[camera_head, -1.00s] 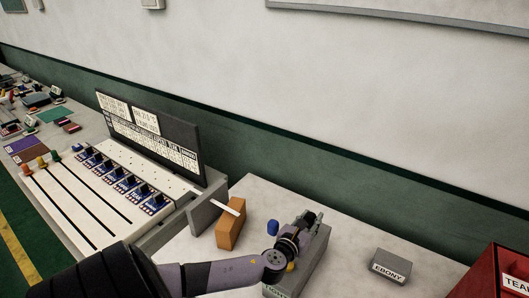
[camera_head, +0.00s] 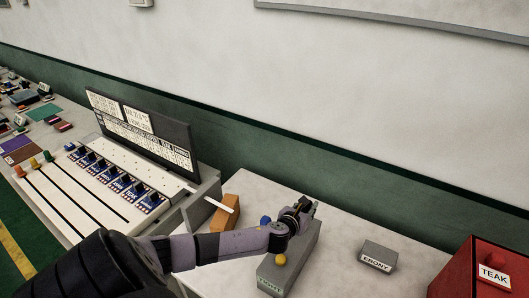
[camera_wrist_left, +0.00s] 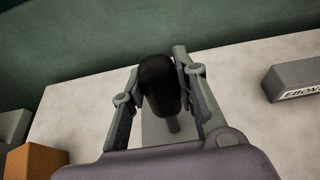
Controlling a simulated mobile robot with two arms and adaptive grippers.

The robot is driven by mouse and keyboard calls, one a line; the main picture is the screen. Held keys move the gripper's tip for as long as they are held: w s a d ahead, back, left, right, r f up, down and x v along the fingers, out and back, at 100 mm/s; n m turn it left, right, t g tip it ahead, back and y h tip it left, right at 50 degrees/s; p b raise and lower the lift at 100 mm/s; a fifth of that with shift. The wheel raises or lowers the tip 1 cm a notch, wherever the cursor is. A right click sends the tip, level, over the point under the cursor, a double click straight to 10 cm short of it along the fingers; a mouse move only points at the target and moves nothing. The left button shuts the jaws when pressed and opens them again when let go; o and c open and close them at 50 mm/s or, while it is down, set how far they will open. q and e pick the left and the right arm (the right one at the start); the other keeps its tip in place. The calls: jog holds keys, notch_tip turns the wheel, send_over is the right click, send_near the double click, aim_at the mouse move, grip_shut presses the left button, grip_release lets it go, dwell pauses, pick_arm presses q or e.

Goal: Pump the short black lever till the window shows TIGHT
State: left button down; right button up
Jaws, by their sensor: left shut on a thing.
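My left gripper (camera_head: 308,206) is over a long grey box (camera_head: 293,256) on the right-hand table. In the left wrist view its two fingers (camera_wrist_left: 160,92) are closed around a short black lever (camera_wrist_left: 160,84), one finger on each side. The lever rises from the grey box below it.
An orange block (camera_head: 224,212) stands to the left, near a panel of switches and sliders (camera_head: 95,185).

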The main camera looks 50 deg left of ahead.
pick_arm(q)
jog(key=shift+w+a+r, duration=0.1)
jog(key=shift+w+r, duration=0.15)
jog(key=shift+r, duration=0.2)
jog(key=c, duration=1.7)
grip_release()
jog(key=o, duration=0.5)
jog(key=shift+f, duration=0.3)
jog(key=shift+o, duration=0.5)
jog(key=shift+s, duration=0.15)
jog(key=v, duration=1.2)
jog(key=shift+f, duration=0.1)
